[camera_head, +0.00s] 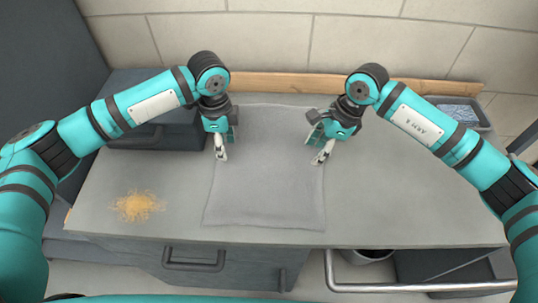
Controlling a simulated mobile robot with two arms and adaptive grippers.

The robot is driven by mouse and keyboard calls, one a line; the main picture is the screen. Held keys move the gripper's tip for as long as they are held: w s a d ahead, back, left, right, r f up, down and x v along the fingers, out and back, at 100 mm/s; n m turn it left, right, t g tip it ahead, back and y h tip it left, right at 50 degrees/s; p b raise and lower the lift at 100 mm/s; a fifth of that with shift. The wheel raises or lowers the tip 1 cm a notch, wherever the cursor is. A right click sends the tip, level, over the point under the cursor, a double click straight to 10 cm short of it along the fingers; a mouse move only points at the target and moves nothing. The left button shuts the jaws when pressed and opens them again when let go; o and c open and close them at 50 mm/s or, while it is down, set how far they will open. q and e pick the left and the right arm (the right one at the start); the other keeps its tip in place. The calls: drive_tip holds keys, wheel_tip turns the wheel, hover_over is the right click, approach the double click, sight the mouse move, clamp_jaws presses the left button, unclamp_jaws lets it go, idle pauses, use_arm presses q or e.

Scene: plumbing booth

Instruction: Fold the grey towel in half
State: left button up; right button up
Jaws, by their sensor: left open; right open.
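The grey towel (264,188) lies flat and spread out on the grey worktop, its long side running from the back edge toward the front. My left gripper (221,156) is open at the towel's left edge, about midway along it. My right gripper (320,157) is open at the towel's right edge, at about the same depth. Both fingertips point down close to the cloth; I cannot tell whether they touch it. Nothing shows between the fingers of either gripper.
The worktop (400,205) is clear to the right. A patch of yellow-brown shavings (137,206) lies at the front left. A dark case (152,135) stands at the back left. A grey tray (462,112) sits at the back right. A wooden strip (285,84) runs along the back.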

use_arm(q)
drive_tip(key=shift+w+f, duration=0.1)
drive_tip(key=shift+f, duration=0.5)
use_arm(e)
drive_tip(key=shift+f, duration=0.6)
use_arm(q)
drive_tip(key=shift+f, duration=0.4)
use_arm(e)
drive_tip(key=shift+f, duration=0.4)
use_arm(q)
drive_tip(key=shift+f, duration=0.1)
use_arm(e)
drive_tip(key=shift+f, duration=0.1)
use_arm(q)
drive_tip(key=shift+c, duration=0.2)
drive_tip(key=shift+f, duration=0.15)
clamp_jaws()
use_arm(e)
drive_tip(key=shift+s+f, duration=0.15)
drive_tip(key=shift+f, duration=0.05)
clamp_jaws()
use_arm(q)
drive_tip(key=shift+s, duration=0.2)
drive_tip(key=shift+f, duration=0.1)
use_arm(e)
drive_tip(key=shift+r, duration=0.1)
